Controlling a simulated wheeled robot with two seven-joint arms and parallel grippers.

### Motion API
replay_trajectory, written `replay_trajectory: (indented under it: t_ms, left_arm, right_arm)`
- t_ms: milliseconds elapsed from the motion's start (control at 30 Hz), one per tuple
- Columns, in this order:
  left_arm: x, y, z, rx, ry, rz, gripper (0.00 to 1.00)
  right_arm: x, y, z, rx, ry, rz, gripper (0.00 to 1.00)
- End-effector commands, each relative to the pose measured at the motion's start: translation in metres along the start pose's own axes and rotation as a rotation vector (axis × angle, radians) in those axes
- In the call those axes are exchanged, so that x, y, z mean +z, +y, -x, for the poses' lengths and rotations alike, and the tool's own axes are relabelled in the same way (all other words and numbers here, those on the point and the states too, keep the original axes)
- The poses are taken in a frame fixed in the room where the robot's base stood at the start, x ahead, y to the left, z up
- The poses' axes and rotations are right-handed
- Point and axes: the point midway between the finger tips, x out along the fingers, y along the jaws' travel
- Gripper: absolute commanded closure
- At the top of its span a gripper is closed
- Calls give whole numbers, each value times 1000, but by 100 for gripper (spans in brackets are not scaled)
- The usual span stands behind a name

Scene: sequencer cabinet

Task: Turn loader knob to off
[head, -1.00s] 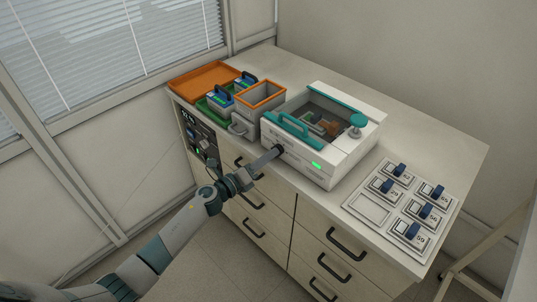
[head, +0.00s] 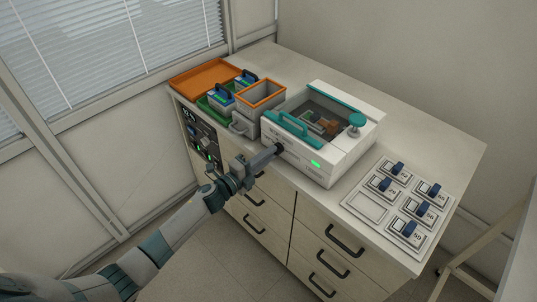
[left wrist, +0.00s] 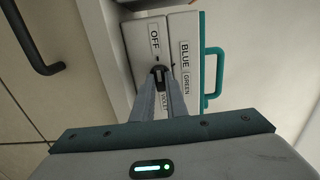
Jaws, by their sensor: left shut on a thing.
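The white loader (head: 300,158) with a teal-handled lid stands on the cabinet top, and a green light glows on its front. Its dark round knob (left wrist: 159,70) is on the front face. In the left wrist view, labels OFF, BLUE, GREEN and a partly covered VIOLET surround the knob. My left gripper (head: 277,149) reaches the loader front, and its fingers (left wrist: 161,84) are shut on the knob. The fingers hide much of the knob, so I cannot tell which label it points to. My right gripper is not in view.
An orange tray (head: 198,78), a grey bin with an orange rim (head: 259,106) and blue-handled pieces stand left of the loader. A panel with several numbered blue-handled switches (head: 398,167) lies at right. Drawer handles (head: 345,243) jut out below.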

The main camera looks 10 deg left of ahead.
Motion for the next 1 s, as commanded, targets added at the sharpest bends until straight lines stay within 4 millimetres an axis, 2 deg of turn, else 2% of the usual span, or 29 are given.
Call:
replay_trajectory:
  t_ms: [367, 400, 467, 500, 833, 1000]
  left_arm:
    - [0, 1, 0, 1, -1, 10, 100]
    - [0, 1, 0, 1, -1, 9, 85]
    - [0, 1, 0, 1, -1, 9, 71]
    - [0, 1, 0, 1, -1, 9, 69]
    - [0, 1, 1, 1, 0, 7, 69]
    - [0, 2, 10, 2, 0, 7, 69]
  right_arm:
    - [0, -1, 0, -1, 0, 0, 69]
    - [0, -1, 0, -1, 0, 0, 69]
    - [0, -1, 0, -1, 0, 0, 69]
    - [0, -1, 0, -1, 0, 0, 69]
    - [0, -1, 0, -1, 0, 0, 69]
    - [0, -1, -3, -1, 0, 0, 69]
